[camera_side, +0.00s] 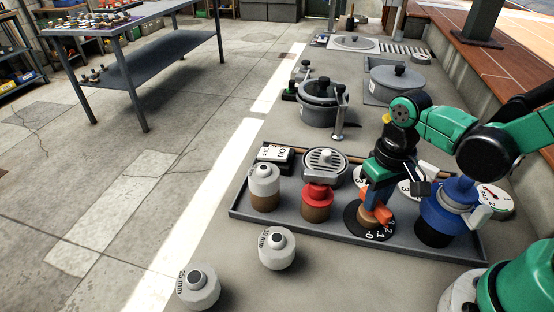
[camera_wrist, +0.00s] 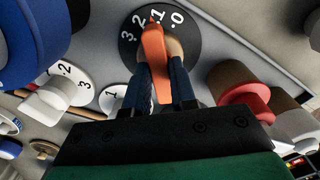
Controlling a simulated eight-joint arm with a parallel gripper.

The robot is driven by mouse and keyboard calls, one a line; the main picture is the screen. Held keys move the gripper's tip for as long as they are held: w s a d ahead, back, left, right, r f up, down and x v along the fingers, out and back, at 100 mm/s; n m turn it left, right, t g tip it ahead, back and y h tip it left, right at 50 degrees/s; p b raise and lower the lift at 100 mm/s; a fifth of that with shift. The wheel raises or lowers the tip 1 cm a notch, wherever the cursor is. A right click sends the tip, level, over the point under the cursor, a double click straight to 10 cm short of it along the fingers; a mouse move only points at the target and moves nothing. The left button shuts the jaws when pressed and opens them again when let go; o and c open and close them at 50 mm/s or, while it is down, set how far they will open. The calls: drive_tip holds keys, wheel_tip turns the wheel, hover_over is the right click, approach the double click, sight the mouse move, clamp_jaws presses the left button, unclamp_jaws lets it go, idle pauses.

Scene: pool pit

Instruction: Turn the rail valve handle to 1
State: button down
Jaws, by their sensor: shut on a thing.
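The orange valve handle (camera_side: 376,214) stands over a black dial (camera_side: 356,225) with white numerals 0 to 3, at the front of the grey tray. In the wrist view the handle (camera_wrist: 156,60) runs up the picture and its far end lies by the 1 on the black dial (camera_wrist: 190,38). I cannot tell whether it lines up exactly. My gripper (camera_wrist: 163,88) has its two blue fingers shut on the handle, one on each side. In the side view my gripper (camera_side: 374,196) comes down from above and partly hides the handle and its brown stem.
A blue-topped valve (camera_side: 445,205) stands close right of my gripper. A red-collared valve (camera_side: 317,198) and a white-capped one (camera_side: 264,185) stand left. White dials (camera_side: 493,198) lie behind. Two loose white caps (camera_side: 277,248) sit before the tray (camera_side: 300,225).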

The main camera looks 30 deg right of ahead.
drive_tip(key=shift+m, duration=0.5)
drive_tip(key=c, duration=0.7)
unclamp_jaws()
drive_tip(key=shift+r, duration=2.8)
drive_tip(key=w+r+n+t, duration=0.1)
drive_tip(key=t, duration=0.1)
drive_tip(key=d+r+t, duration=0.1)
drive_tip(key=t, duration=0.1)
drive_tip(key=w+r+n+t, duration=0.1)
drive_tip(key=r+t, duration=0.1)
drive_tip(key=t, duration=0.1)
drive_tip(key=shift+w+d+n, duration=0.15)
drive_tip(key=shift+w+n, duration=0.15)
drive_tip(key=shift+w, duration=0.05)
